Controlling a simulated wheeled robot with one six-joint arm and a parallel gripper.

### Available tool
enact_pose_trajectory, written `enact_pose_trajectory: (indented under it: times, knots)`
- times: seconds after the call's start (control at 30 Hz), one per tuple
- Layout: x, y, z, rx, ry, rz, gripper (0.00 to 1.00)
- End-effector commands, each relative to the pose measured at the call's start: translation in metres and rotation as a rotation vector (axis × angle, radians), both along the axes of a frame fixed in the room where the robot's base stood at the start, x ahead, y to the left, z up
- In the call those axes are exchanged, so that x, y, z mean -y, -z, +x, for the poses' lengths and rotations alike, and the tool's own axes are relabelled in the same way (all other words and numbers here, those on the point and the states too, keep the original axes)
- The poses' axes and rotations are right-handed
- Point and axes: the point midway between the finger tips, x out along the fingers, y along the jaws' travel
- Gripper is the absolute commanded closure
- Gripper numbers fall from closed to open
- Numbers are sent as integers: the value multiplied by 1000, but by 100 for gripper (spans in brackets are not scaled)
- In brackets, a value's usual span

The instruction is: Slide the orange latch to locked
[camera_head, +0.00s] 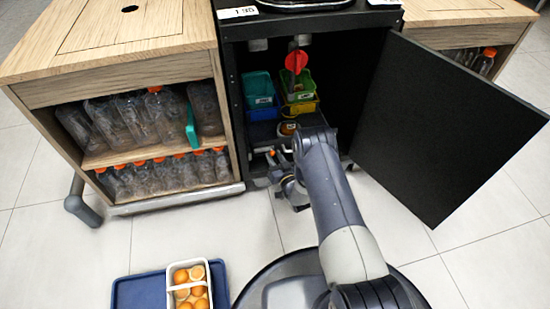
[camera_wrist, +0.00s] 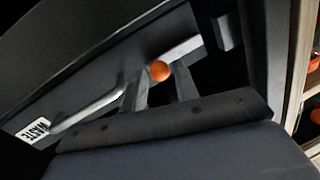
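The orange latch knob (camera_wrist: 160,71) is a small round ball at the end of a pale metal bar (camera_wrist: 184,49) on a dark panel in the wrist view. My gripper (camera_wrist: 159,84) shows there as two dark fingers, spread apart, with the knob between their tips. I cannot tell whether either finger touches it. In the head view my gripper (camera_head: 284,176) is low in front of the open black cabinet.
A metal handle (camera_wrist: 88,108) and a WASTE label (camera_wrist: 33,131) are on the same panel. The black cabinet door (camera_head: 445,125) stands open to the right. A wooden bottle shelf (camera_head: 140,75) is at left. A blue tray (camera_head: 140,291) with oranges lies on the floor.

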Motion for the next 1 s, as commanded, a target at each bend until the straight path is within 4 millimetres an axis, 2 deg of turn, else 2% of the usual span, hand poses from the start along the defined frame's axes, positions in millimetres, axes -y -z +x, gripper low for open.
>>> enact_pose_trajectory:
  times: [0.07,0.33,0.67,1.0]
  knots:
    - [0,0,0,0,0,0,78]
    - [0,0,0,-1,0,0,100]
    - [-1,1,-1,-1,0,0,100]
    - [-37,1,-8,-1,-3,-1,100]
